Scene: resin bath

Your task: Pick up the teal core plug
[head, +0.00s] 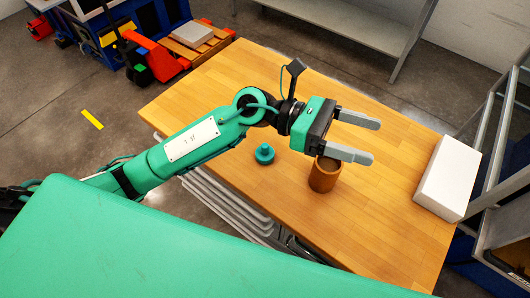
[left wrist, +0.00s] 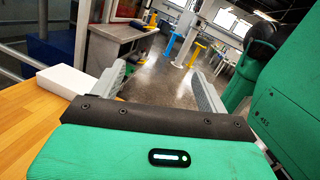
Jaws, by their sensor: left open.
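The teal core plug (head: 265,154) stands on the wooden table (head: 215,95) in the head view, a small round piece with a narrower knob on top. A brown cylindrical cup (head: 324,175) stands to its right, its opening partly hidden by a finger. My left gripper (head: 364,140) is open and empty above the table, up and to the right of the plug, with its fingers pointing right. In the left wrist view my open fingers (left wrist: 160,88) have nothing between them, and the plug does not show there. My right gripper is not in view.
A white block (head: 447,178) lies at the table's right edge; it also shows in the left wrist view (left wrist: 68,80). A red pallet jack (head: 155,58) stands on the floor beyond the table's left corner. The table's middle and far part are clear.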

